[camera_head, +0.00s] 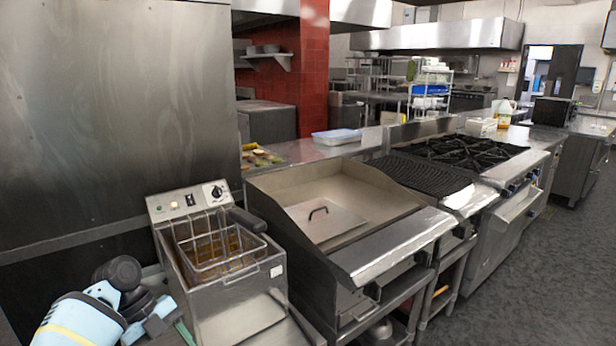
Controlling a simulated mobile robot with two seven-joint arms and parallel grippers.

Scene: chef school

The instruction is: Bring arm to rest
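My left arm shows at the lower left corner, with a pale blue link and black joints, beside the deep fryer (235,300). A small blue-grey part at its end, low beside the fryer, may be my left gripper (152,322). Its fingers cannot be made out, so I cannot tell whether it is open or shut. No object is seen in its hold. My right arm and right gripper are not in view.
The fryer holds a wire basket (215,255). Right of it stand a flat griddle (375,200) with a handled plate, then a stove (460,150). A steel wall panel (110,110) rises at the left. The grey floor (540,270) is clear at the right.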

